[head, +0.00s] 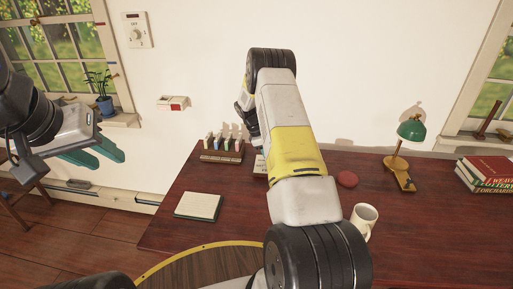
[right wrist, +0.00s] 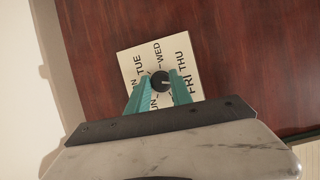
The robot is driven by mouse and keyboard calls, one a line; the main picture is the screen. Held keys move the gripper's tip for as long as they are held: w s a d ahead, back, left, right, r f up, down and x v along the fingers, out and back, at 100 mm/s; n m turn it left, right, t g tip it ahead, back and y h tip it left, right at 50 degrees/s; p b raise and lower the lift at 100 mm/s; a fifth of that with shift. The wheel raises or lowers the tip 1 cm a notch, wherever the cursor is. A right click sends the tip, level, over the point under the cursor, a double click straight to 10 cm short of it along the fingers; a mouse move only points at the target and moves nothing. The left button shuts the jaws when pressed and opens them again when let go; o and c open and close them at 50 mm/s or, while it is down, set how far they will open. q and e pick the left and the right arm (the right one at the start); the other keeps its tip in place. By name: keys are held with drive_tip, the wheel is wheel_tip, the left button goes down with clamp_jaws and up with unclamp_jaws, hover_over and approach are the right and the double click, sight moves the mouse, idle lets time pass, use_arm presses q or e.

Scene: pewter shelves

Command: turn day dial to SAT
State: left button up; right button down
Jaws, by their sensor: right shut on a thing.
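The day dial is a cream square plate (right wrist: 182,48) with a round black knob (right wrist: 160,80) at its middle. TUE, WED, THU and FRI are readable in the right wrist view; lettering nearer the gripper is partly covered, and I see no SAT. My right gripper (right wrist: 160,86) has its teal fingers shut on the knob, one on each side. I cannot tell which day the knob points to. In the head view a sliver of the plate (head: 260,166) shows beside my right arm, which hides the rest. My left gripper (head: 110,161) is open and empty, off the desk's left side.
A rack with several upright cards (head: 222,150) stands left of the dial on the desk (head: 185,240).

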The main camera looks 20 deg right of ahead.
drive_tip(key=m+g+y, duration=0.1)
drive_tip(key=m, duration=0.3)
drive_tip(key=shift+w+d+m, duration=0.1)
drive_tip(key=shift+d+m, duration=0.05)
drive_tip(key=shift+m, duration=0.25)
drive_tip(key=m+g+y, duration=0.1)
drive_tip(key=m, duration=0.3)
drive_tip(key=shift+y, duration=0.3)
drive_tip(key=shift+m, duration=0.3)
idle(0.9)
drive_tip(key=c, duration=1.1)
unclamp_jaws()
drive_tip(key=shift+c, duration=0.2)
drive_tip(key=d+v, duration=0.1)
drive_tip(key=v, duration=0.6)
drive_tip(key=shift+w+a+r, duration=0.25)
drive_tip(key=shift+a+r, duration=0.15)
drive_tip(key=shift+a, duration=0.1)
